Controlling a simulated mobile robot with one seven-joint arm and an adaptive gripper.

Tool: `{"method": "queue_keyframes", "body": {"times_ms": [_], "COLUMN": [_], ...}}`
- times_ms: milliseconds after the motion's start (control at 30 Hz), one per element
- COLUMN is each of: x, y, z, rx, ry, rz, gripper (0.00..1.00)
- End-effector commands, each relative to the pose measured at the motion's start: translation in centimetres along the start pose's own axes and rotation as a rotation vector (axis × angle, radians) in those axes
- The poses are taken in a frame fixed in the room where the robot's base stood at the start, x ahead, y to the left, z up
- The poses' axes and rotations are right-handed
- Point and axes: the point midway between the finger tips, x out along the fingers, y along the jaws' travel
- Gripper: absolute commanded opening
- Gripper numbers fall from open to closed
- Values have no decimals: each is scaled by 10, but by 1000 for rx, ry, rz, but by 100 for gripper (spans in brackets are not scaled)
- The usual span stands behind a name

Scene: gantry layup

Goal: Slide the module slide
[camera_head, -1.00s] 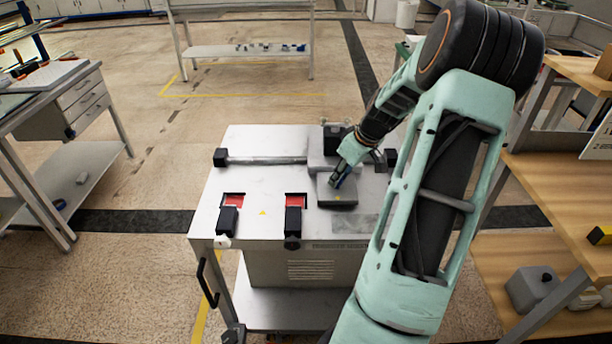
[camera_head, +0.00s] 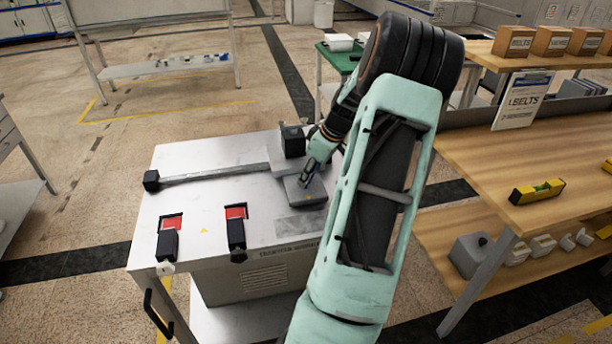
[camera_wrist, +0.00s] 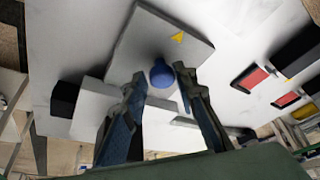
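The module slide is a grey carriage with a flat plate (camera_head: 312,196) in front and a black block (camera_head: 293,141) at its back, on a rail (camera_head: 215,173) across the white table. The plate (camera_wrist: 140,45) also shows in the wrist view, with a blue knob (camera_wrist: 161,77) standing on it. My gripper (camera_head: 308,176) reaches down over the plate. In the wrist view, its fingers (camera_wrist: 160,70) stand on both sides of the knob, close against it. In that view a black end stop (camera_wrist: 64,99) lies close beside the carriage; whether they touch is unclear.
Two red slots with black handles (camera_head: 236,228) are at the table's front left. A wooden bench (camera_head: 500,160) with a yellow level (camera_head: 537,191) stands to the right. The rail's left part, up to its black end stop (camera_head: 151,180), is clear.

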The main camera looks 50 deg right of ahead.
Motion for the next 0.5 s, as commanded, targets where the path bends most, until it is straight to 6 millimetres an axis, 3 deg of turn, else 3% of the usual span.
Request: {"method": "queue_keyframes", "body": {"times_ms": [100, 367, 500], "x": [-1, -1, -10], "y": [2, 0, 1], "z": [2, 0, 0], "rx": [2, 1, 1], "ry": [-1, 0, 1], "rz": [3, 1, 4], "gripper": [39, 39, 39]}}
